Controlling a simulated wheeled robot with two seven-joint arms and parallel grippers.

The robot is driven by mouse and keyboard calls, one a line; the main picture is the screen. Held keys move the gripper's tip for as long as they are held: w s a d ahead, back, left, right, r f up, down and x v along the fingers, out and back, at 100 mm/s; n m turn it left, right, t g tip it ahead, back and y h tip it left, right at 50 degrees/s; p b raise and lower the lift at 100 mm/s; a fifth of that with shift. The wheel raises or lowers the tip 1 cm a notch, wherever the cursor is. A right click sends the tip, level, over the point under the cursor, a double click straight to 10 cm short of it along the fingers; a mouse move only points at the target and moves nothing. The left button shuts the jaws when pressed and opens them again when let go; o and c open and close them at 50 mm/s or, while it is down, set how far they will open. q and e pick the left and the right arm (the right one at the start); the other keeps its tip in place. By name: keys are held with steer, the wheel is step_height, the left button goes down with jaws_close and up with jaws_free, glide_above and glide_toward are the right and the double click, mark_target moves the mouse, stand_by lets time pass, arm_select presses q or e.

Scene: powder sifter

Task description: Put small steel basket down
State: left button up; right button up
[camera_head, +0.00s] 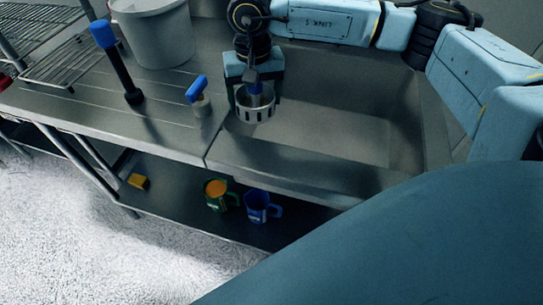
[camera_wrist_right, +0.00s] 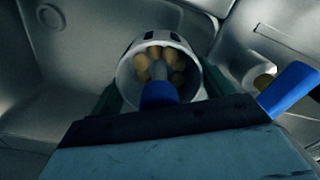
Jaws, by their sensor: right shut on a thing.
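The small steel basket (camera_head: 255,108) hangs upright from my right gripper (camera_head: 254,82), over the left end of the sink. It has slots around its wall and a blue handle. The gripper is shut on the basket's handle, whose blue part also shows in the right wrist view (camera_wrist_right: 158,95). In that view the basket (camera_wrist_right: 128,80) holds several round brownish things. My left gripper is not in view.
The sink basin (camera_head: 330,130) lies right of the basket. On the steel counter (camera_head: 160,125) stand a small blue-handled tool (camera_head: 198,92), a tall blue-topped tool (camera_head: 115,60) and a grey bucket (camera_head: 158,35). A wire rack (camera_head: 50,50) is at left. Mugs (camera_head: 216,193) (camera_head: 260,206) stand on the lower shelf.

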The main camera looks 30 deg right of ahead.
steer(key=shift+m, duration=0.7)
steer(key=d+f+b, duration=0.1)
steer(key=f+b, duration=0.2)
steer(key=f, duration=0.2)
steer(key=d+f+b, duration=0.2)
steer(key=f+b, duration=0.1)
steer(key=f, duration=0.3)
steer(key=w+d+f+b, duration=0.1)
steer(key=d+f+b, duration=0.1)
steer(key=f, duration=0.4)
steer(key=shift+w+b, duration=0.1)
steer(key=shift+b, duration=0.6)
step_height(320, 180, down, 4)
steer(key=shift+a+f+b, duration=0.1)
steer(key=shift+b, duration=0.5)
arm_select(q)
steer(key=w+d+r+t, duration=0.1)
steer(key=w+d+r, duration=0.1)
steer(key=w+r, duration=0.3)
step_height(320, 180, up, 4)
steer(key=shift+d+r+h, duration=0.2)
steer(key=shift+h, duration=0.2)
arm_select(e)
steer(key=shift+f, duration=0.15)
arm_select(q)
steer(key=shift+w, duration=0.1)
arm_select(e)
steer(key=shift+f, duration=0.1)
